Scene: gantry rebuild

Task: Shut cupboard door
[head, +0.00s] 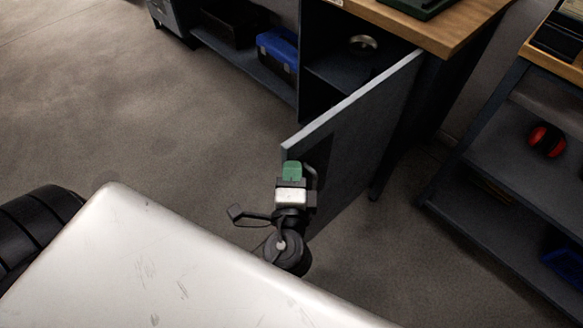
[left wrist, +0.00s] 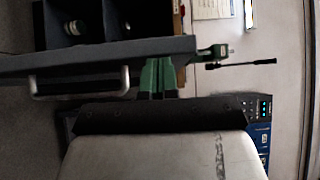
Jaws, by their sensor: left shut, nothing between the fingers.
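The grey cupboard door (head: 350,135) stands wide open in the head view, swung out from the workbench into the room. Its edge and handle side cross the left wrist view (left wrist: 100,57), with the bar handle (left wrist: 80,94) left of my fingers. My left gripper (head: 292,172) is shut with nothing held, its green fingertips at the door's near, free end, close to the handle. In the left wrist view the fingertips (left wrist: 158,72) reach the door's face; I cannot tell whether they touch it. The cupboard interior (head: 340,72) shows a shelf with a round metal item (head: 363,44).
A blue toolbox (head: 278,48) sits on the low shelf left of the cupboard. A wooden worktop (head: 425,22) is above it. A shelf rack (head: 510,150) with red ear defenders (head: 547,140) stands right. Floor (head: 170,110) left of the door is clear.

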